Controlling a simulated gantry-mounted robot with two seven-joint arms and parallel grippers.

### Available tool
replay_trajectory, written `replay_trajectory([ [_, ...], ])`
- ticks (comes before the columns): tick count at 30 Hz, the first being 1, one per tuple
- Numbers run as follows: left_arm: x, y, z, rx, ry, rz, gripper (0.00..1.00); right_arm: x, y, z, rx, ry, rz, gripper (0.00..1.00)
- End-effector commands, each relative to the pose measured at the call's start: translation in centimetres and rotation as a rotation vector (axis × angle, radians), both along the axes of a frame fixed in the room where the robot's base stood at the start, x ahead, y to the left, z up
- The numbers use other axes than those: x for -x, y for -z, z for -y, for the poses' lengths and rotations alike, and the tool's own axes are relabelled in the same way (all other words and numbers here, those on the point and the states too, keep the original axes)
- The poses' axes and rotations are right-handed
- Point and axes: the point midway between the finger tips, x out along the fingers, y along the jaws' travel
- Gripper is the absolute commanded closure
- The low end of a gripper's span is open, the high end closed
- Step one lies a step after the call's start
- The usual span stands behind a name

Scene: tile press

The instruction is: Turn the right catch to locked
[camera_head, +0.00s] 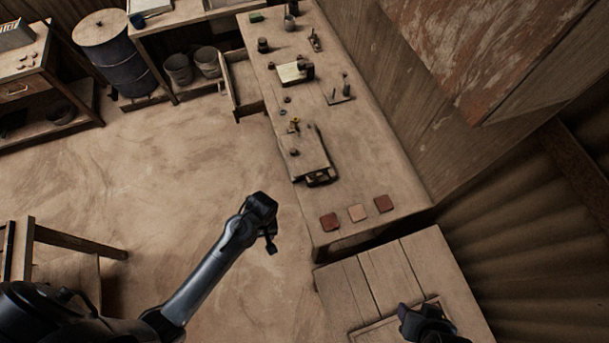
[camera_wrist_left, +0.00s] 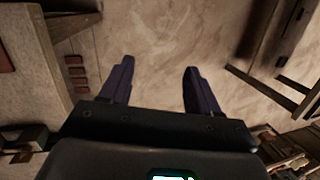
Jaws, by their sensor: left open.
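On the long wooden bench, a small wooden device (camera_head: 308,152), likely the tile press, sits at the near left edge. It has dark metal parts at its near end (camera_head: 320,178) and a small yellow piece (camera_head: 296,119) at its far end. I cannot make out the right catch or its position at this size. My left gripper (camera_head: 268,238) is over the floor, left of the bench and apart from the press. In the left wrist view its two fingers (camera_wrist_left: 158,88) are spread with nothing between them. My right gripper (camera_head: 428,325) is low over a wooden crate; its fingers are unclear.
A wooden crate (camera_head: 375,270) stands at that end. A tool stand (camera_head: 340,97) and a small block-like device (camera_head: 293,72) sit farther back. An open drawer (camera_head: 243,85) juts out left. The middle floor is clear.

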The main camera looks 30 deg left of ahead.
Motion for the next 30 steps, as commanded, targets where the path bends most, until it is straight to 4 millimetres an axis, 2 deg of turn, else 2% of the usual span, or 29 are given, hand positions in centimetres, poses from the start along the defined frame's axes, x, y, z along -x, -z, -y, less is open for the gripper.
replay_trajectory([
  [1, -3.0, 2.2, 0.4, -0.006, -0.042, -0.008, 0.38, 0.0, 2.1, 0.0, 0.000, 0.000, -0.001, 0.48],
  [3, -6.6, 3.1, 1.0, -0.011, -0.088, -0.017, 0.38, 0.0, 3.4, 0.0, 0.000, 0.000, -0.002, 0.48],
  [6, -11.9, 3.2, 1.9, -0.006, -0.114, -0.005, 0.38, 0.0, 5.1, 0.0, -0.001, 0.002, -0.002, 0.48],
  [8, -15.0, 2.5, 2.5, 0.003, -0.112, 0.016, 0.38, 0.0, 5.9, -0.1, -0.002, 0.002, -0.002, 0.48],
  [9, -17.0, 1.8, 2.8, 0.010, -0.109, 0.035, 0.38, 0.0, 6.5, -0.1, -0.004, 0.003, -0.002, 0.48],
  [11, -19.9, 0.5, 3.3, 0.019, -0.106, 0.071, 0.38, 0.0, 7.1, -0.1, -0.004, 0.004, -0.002, 0.48],
  [15, -25.2, -3.6, 4.1, 0.037, -0.102, 0.168, 0.38, 0.0, 8.3, -0.2, -0.008, 0.006, -0.001, 0.48],
  [18, -27.4, -5.9, 4.4, 0.044, -0.100, 0.220, 0.38, 0.0, 8.7, -0.2, -0.009, 0.006, -0.001, 0.48],
  [22, -28.6, -7.0, 4.5, 0.046, -0.098, 0.250, 0.38, 0.0, 8.8, -0.2, -0.009, 0.006, -0.001, 0.48],
  [26, -28.9, -6.3, 4.4, 0.046, -0.098, 0.255, 0.38, 0.0, 8.7, -0.2, -0.009, 0.006, 0.000, 0.48],
  [30, -28.8, -4.2, 4.4, 0.045, -0.098, 0.252, 0.38, -0.1, 8.5, -0.2, -0.010, 0.006, 0.001, 0.48],
])
